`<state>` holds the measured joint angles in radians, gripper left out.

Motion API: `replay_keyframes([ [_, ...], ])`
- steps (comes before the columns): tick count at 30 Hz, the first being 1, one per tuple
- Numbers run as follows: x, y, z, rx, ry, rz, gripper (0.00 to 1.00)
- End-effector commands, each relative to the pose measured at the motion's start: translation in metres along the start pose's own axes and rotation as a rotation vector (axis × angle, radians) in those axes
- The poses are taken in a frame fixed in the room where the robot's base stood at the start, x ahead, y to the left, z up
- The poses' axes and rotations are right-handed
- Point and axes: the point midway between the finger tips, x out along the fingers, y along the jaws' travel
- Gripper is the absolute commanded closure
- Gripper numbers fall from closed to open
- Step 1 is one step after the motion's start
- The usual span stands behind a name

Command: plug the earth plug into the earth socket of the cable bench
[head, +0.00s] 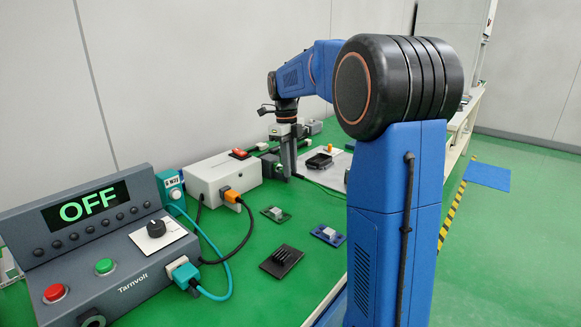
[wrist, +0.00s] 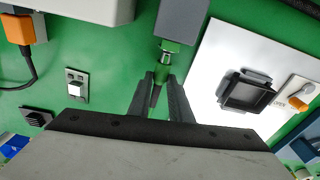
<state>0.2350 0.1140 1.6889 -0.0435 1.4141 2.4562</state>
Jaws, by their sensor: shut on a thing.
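My gripper (wrist: 160,84) reaches over the green bench at the back in the head view (head: 290,158), pointing down. In the wrist view its two dark fingers are close together, shut on what looks like the earth plug, a slim green piece with a pale metal end (wrist: 164,58). The fingers hide part of it. A dark grey block (wrist: 182,20) lies just beyond the fingertips, in line with the metal end. I cannot tell whether the two touch. I cannot make out the earth socket for sure.
A white panel (wrist: 212,62) with a black frame (wrist: 245,92) and orange knob (wrist: 299,103) lies right of the fingers. A white box with an orange plug (head: 232,195) and the control console (head: 130,270), reading OFF, stand left. Small switches dot the green bench.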

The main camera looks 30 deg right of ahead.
Motion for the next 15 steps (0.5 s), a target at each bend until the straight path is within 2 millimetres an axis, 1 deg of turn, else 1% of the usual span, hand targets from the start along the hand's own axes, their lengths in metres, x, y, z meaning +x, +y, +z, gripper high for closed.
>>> replay_keyframes([
  [15, -0.0011, -0.0013, 0.0106, -0.001, 0.000, 0.000, 1.00],
])
